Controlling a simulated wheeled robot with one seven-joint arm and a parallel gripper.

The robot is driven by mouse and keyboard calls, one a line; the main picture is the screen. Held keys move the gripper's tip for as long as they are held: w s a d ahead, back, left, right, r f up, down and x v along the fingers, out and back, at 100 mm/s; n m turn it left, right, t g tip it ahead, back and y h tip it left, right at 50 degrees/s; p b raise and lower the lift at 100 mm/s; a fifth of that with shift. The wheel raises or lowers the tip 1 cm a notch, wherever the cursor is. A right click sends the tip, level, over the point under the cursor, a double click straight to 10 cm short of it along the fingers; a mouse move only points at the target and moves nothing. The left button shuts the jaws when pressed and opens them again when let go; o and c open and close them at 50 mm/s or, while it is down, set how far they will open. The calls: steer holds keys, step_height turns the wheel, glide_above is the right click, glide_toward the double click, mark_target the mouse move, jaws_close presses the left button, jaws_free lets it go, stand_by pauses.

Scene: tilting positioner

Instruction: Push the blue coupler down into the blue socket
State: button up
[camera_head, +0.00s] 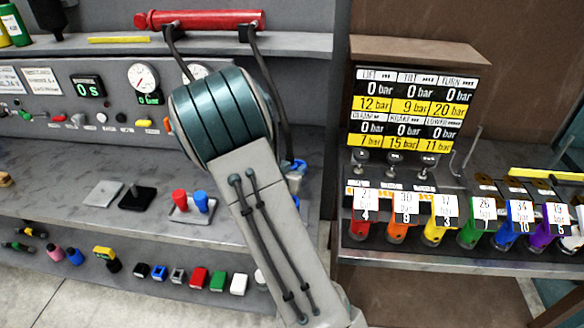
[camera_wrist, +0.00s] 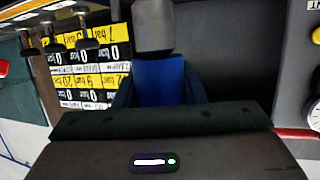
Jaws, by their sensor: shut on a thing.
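In the wrist view my gripper (camera_wrist: 162,88) is shut on a blue piece (camera_wrist: 172,76), which looks like the blue coupler. A dark grey cylindrical part (camera_wrist: 153,25) shows just beyond it; I cannot tell whether the two touch. In the head view my arm hides most of the gripper and what it holds. A blue fitting (camera_head: 505,239) with a white tag sits in the coloured row on the right bench. I cannot tell for certain which part is the blue socket.
The right bench carries a pressure display (camera_head: 413,108), a row of tagged coloured fittings and a hook (camera_head: 465,152). On the left bench stand a tray (camera_head: 185,214) with red and blue pegs and a black block (camera_head: 137,198). Small coloured parts line the lower shelf (camera_head: 140,250).

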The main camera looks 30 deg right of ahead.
steer(key=shift+f+b, duration=1.55)
steer(key=shift+f, duration=0.5)
steer(key=shift+f+b, duration=2.55)
steer(key=shift+f, duration=0.05)
steer(key=o, duration=1.2)
steer(key=shift+r, duration=0.1)
steer(key=shift+o, duration=0.2)
steer(key=shift+s, duration=0.1)
steer(key=v, duration=1.3)
steer(key=shift+s+a, duration=0.2)
steer(key=shift+a, duration=0.05)
steer(key=shift+w+r, duration=0.1)
